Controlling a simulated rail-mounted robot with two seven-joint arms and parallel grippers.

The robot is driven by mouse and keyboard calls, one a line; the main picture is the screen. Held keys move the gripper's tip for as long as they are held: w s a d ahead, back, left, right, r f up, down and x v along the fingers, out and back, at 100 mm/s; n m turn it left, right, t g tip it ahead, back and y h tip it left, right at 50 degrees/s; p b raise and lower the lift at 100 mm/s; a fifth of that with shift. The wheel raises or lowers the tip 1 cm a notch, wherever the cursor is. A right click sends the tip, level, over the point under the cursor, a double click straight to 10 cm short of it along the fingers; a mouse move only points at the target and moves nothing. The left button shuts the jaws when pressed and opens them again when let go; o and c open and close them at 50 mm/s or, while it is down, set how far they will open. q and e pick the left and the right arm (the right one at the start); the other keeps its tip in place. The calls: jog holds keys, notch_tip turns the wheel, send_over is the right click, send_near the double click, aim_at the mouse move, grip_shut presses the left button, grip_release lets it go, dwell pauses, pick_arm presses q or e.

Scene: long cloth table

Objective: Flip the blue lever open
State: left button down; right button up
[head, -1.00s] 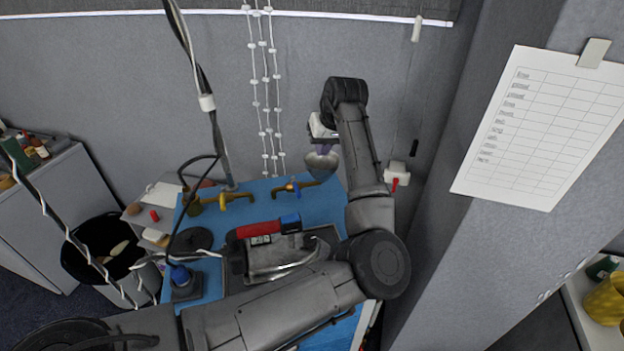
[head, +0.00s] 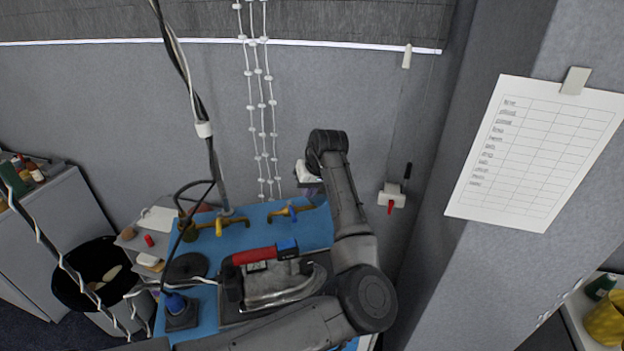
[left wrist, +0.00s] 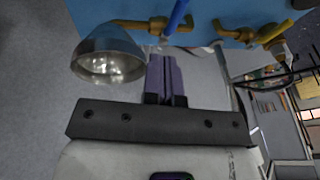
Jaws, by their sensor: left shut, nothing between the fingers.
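The blue lever (head: 291,211) sits on a brass valve at the back edge of the blue bench. In the left wrist view the blue lever (left wrist: 178,16) is a slim bar crossing the brass pipe, above the fingertips. My left gripper (left wrist: 164,60) shows purple fingers shut together, with nothing between them. In the head view my left gripper (head: 311,190) is partly hidden by my own arm, just right of the lever and above it in the picture. I cannot tell whether they touch. My right gripper is not in view.
A second valve with a yellow lever (head: 219,227) stands to the left. A metal funnel-shaped cup (left wrist: 108,55) hangs beside the fingers. Hanging cables and beaded cords are near the wall.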

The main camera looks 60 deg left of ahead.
aim_at(294, 213)
pick_arm(q)
jog(key=s+p+x, duration=0.1)
jog(key=x, duration=0.6)
jog(key=shift+s+d, duration=0.25)
jog(key=shift+s, duration=0.1)
jog(key=shift+s+m+p, duration=0.3)
jog(key=shift+m+p, duration=0.1)
jog(key=shift+p, duration=0.15)
jog(key=shift+a, duration=0.1)
